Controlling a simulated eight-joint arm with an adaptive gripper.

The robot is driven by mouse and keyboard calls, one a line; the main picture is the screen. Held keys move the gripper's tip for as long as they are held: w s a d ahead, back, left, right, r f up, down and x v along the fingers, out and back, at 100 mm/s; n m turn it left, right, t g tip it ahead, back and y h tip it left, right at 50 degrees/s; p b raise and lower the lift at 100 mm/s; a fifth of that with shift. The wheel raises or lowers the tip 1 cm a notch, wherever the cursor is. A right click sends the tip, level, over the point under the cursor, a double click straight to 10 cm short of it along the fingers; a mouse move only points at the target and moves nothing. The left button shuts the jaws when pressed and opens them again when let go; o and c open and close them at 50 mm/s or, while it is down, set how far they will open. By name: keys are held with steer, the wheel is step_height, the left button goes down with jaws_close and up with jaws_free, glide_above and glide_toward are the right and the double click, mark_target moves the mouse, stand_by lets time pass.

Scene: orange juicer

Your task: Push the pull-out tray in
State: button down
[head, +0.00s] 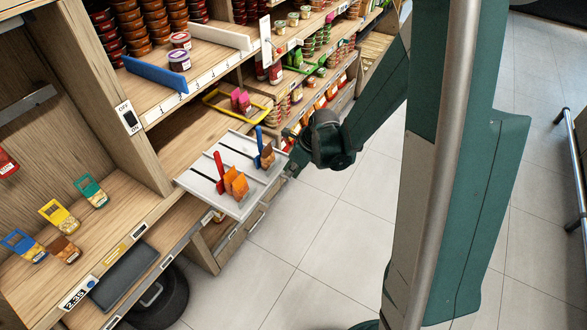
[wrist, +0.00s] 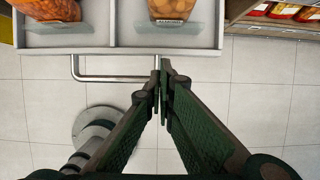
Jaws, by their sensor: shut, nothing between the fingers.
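The pull-out tray (head: 256,192) is white with dark slots and sticks out from the wooden shelf unit over the floor. Orange packs with a red handle (head: 219,172) and a brown pack with a blue handle (head: 258,140) stand on it. In the wrist view the tray's front edge (wrist: 120,51) spans the top left, with a metal bar handle (wrist: 110,80) below it. My gripper (head: 287,168) is at the tray's front side. In the wrist view my gripper (wrist: 161,64) is shut and empty, its tips by the handle's right end. I cannot tell whether they touch.
Shelves with jars (head: 180,59) rise behind the tray. A yellow-rimmed tray (head: 222,117) lies on the shelf behind it. Drawers (head: 232,240) sit below. A dark grey tray (head: 124,276) is at lower left. The tiled floor (head: 300,255) in front is clear.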

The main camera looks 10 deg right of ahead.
steer(key=shift+w+a+f, duration=0.2)
steer(key=shift+w+a, duration=1.25)
steer(key=b, duration=0.4)
glide_toward(217, 145)
steer(key=x, duration=0.5)
steer(key=shift+w+f, duration=0.1)
steer(key=shift+w, duration=0.05)
steer(key=shift+w+a, duration=0.2)
steer(key=shift+a, duration=0.1)
